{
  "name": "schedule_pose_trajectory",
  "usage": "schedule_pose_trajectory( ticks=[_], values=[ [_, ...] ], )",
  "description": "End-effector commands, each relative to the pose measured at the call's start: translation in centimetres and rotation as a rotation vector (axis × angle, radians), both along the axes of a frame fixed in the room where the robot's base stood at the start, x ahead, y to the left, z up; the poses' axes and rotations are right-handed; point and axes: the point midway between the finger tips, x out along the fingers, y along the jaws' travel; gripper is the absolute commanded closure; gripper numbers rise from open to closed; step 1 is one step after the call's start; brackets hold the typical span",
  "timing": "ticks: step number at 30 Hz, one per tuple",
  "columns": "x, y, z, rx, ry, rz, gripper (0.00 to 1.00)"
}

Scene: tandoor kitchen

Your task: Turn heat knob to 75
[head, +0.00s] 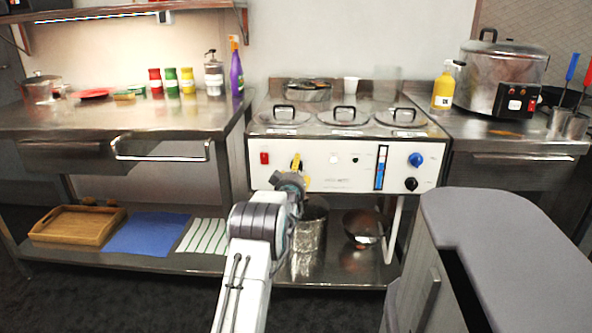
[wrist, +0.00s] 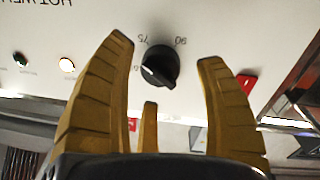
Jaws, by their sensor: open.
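The heat knob (wrist: 160,66) is black and round with a white pointer line, on the white front panel (head: 337,165) of the steam counter. In the wrist view the pointer is toward the left, near a partly hidden mark; the marks 75 and 90 show above the knob. My gripper (wrist: 166,54) has its yellow fingers spread, one on each side of the knob, with a third finger below it in the picture. No finger visibly touches the knob. In the head view my gripper (head: 300,178) is in front of the panel's left part and partly hides the knob.
A red switch (head: 264,158) is left of the knob. Indicator lights, a blue level gauge (head: 381,167), a blue knob (head: 416,160) and a black knob (head: 411,184) are to the right. Lidded wells (head: 345,114) are above. A grey-topped cabinet (head: 500,235) stands at the right foreground.

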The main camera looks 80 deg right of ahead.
Motion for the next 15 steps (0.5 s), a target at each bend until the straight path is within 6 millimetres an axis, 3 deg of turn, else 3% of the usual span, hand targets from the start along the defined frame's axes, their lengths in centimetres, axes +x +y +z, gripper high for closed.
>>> schedule_pose_trajectory(
  ticks=[15],
  values=[
    [0.0, -1.6, 0.0, 0.001, 0.000, 0.000, 0.35]
  ],
)
